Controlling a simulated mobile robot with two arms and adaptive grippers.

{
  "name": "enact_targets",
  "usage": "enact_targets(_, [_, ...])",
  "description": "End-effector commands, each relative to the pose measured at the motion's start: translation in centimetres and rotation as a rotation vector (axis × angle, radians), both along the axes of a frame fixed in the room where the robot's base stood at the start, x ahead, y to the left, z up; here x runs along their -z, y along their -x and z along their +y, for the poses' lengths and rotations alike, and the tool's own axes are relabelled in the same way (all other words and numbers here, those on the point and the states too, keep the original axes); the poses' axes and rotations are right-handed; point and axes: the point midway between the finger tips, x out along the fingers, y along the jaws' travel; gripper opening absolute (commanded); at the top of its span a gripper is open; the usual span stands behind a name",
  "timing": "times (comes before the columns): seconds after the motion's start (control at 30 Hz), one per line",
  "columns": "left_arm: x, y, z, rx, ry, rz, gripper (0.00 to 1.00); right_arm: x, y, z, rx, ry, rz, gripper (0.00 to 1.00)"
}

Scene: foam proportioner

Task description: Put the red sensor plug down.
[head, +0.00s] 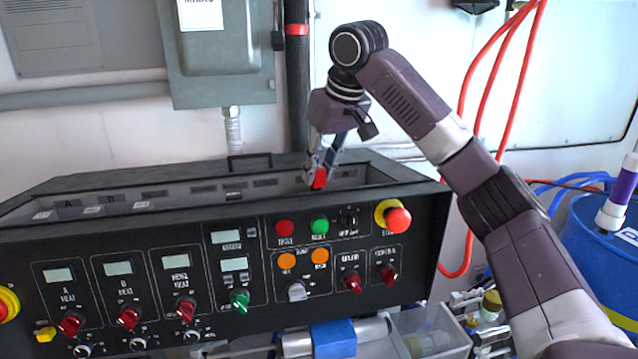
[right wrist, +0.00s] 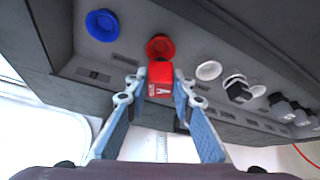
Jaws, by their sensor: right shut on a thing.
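The red sensor plug (right wrist: 160,78) is a small red block with a white label, held between the fingertips of my right gripper (right wrist: 159,90). In the head view my right gripper (head: 324,160) points down behind the black control panel, with the red plug (head: 319,180) at its tips. In the right wrist view a round red socket (right wrist: 160,46) sits just beyond the plug on a grey panel; I cannot tell whether they touch. My left gripper is not in view.
A round blue socket (right wrist: 104,25) and a white ring (right wrist: 208,70) flank the red socket, with dark connectors (right wrist: 280,105) further right. The black control panel (head: 215,265) stands in front. A blue drum (head: 600,260) is at right.

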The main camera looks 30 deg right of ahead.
Motion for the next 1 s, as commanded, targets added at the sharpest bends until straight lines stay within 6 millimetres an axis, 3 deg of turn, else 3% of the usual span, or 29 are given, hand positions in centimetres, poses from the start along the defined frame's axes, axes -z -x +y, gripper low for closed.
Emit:
enact_targets(0.2, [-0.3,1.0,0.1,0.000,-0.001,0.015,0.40,3.1,0.0,0.0,-0.001,0.001,0.003,0.00])
enact_targets(0.43, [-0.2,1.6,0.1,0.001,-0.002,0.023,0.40,3.4,0.0,0.0,0.000,0.000,0.003,0.00])
enact_targets(0.47, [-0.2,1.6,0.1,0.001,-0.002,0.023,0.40,3.4,0.0,0.0,0.000,0.000,0.003,0.23])
enact_targets(0.6, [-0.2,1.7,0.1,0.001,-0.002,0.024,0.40,3.4,0.0,0.0,0.000,0.000,0.002,0.39])
enact_targets(1.0, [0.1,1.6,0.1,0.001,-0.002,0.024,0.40,2.6,0.2,0.0,-0.001,-0.001,-0.002,0.40])
